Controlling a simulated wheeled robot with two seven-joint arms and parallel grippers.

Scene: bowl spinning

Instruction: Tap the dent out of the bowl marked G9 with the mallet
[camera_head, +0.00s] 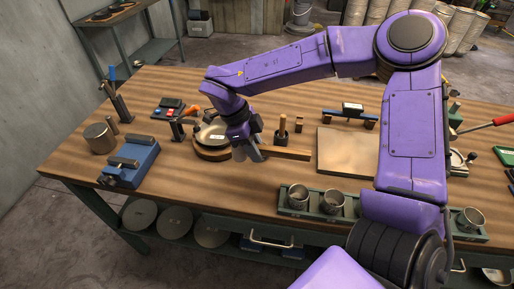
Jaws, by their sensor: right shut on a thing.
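A grey metal bowl (208,134) with a small white label sits on a round wooden block (211,155) left of the table's middle. The label is too small to read, and I cannot make out a dent. My right gripper (247,154) points down just right of the bowl. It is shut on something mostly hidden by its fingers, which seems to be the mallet. A wooden bar (287,154) extends to the right beside the fingers; I cannot tell if it is part of the held thing. My left gripper is not in view.
A blue vise (130,163) and a metal cylinder (99,138) stand at the left. A black cup (281,138) with a wooden-handled tool is behind the bar. A flat tan board (345,152) lies to the right. A green tray with metal cups (298,197) lines the front edge.

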